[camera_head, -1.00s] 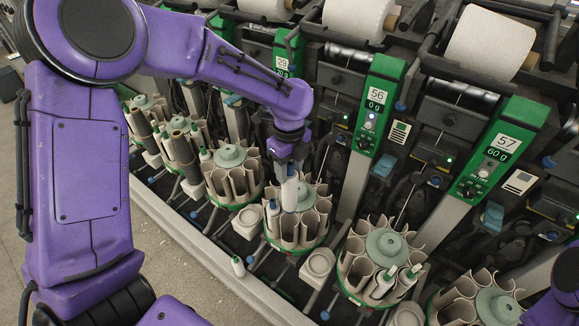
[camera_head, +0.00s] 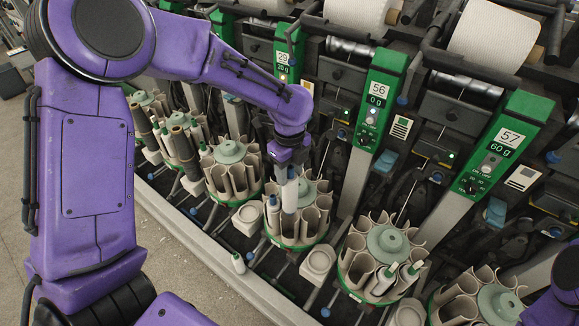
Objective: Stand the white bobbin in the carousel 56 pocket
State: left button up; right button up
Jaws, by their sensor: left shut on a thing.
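My left gripper (camera_head: 289,172) points down over a carousel (camera_head: 310,238) with beige pockets around a grey-green hub, on a green rim. It is shut on the white bobbin (camera_head: 290,194), which hangs upright below the jaws. The bobbin's lower end is among the front pockets; I cannot tell whether it touches the pocket floor. The carousel sits left of the post under the green 56 panel (camera_head: 377,99). The gripper and bobbin hide part of the hub. My right gripper is out of view.
Another carousel (camera_head: 388,243) with white bobbins stands to the right, near the 57 panel (camera_head: 503,145). Free floor lies at lower left.

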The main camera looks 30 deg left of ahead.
pick_arm(q)
jog(key=shift+f+b, duration=0.3)
jog(key=shift+f, duration=0.6)
jog(key=b, duration=0.2)
send_over(290, 206)
jog(key=w+a, duration=0.1)
jog(key=w, duration=0.1)
jog(key=shift+a+f, duration=0.15)
jog(key=shift+f, duration=2.25)
jog(key=shift+f+b, duration=0.75)
jog(key=shift+f, duration=1.35)
jog(key=shift+f+b, duration=1)
jog(key=shift+f, duration=1.4)
